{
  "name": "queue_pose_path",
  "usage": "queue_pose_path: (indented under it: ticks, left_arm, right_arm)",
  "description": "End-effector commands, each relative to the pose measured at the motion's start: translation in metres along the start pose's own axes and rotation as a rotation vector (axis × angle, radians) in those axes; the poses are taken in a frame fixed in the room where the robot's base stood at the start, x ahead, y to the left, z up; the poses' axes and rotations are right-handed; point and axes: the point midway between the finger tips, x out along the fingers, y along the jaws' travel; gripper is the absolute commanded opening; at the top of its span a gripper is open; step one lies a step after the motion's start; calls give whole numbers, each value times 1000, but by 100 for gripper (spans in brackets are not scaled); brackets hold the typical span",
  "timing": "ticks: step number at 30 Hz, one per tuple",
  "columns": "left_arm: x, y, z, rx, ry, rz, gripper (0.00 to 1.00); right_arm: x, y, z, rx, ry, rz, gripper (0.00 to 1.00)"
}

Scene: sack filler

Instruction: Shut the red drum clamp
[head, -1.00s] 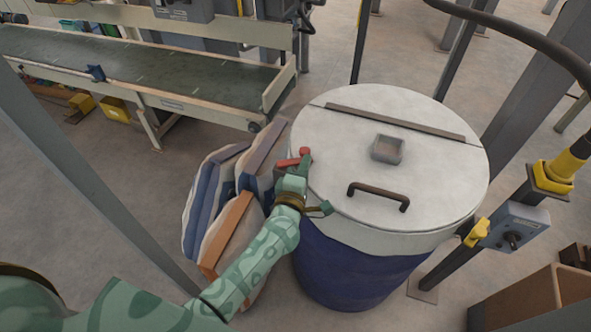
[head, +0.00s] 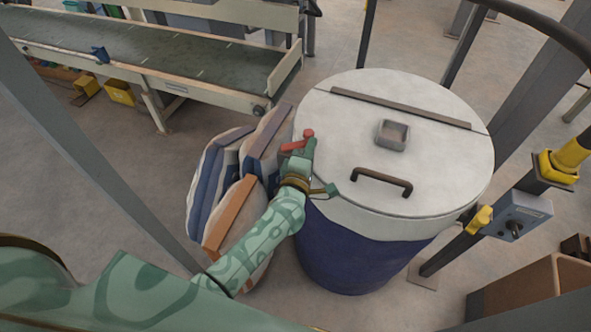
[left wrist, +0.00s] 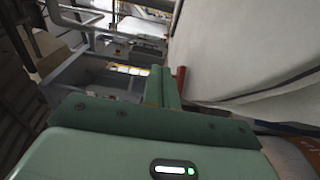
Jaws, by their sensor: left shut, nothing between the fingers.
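The red drum clamp (head: 298,142) is a small red lever on the left side of the drum's rim in the head view. It also shows as a red bar (left wrist: 181,80) in the left wrist view, just right of my fingers. The drum has a pale round lid (head: 350,110) and a blue body (head: 350,255). My left gripper (head: 308,150) is shut and empty, with its fingertips right beside the lever. I cannot tell whether they touch it. Part of the clamp is hidden behind my fingers. My right gripper is not in view.
Several stacked sacks (head: 236,222) lie on the floor left of the drum. A conveyor (head: 200,68) runs across the back left. A grey post (head: 95,140) stands at left. A control box (head: 517,215) with a yellow part is at right, above a brown box (head: 530,290).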

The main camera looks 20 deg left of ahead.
Motion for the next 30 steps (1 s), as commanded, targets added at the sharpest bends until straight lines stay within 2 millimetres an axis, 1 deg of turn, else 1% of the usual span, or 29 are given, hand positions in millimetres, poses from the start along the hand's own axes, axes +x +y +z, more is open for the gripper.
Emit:
queue_pose_path:
  ticks: [5, 12, 15, 18, 21, 23, 30]
  left_arm:
    - [-34, 0, 0, -1, -1, -3, 0]
    - [-101, 0, 1, 0, -3, -5, 0]
    - [-124, -1, 1, 0, -3, -5, 0]
    - [-142, -1, 1, 1, -3, -4, 0]
    - [-153, -1, 1, 1, -3, -3, 0]
    - [-157, -1, 1, 2, -4, -2, 0]
    - [-159, 0, 1, 1, -3, -1, 0]
  right_arm:
    - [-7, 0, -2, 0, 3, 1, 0]
    - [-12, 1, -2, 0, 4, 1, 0]
    - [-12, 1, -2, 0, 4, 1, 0]
    - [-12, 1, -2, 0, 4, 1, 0]
    - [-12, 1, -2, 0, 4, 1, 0]
    - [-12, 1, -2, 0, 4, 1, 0]
    - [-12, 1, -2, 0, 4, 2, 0]
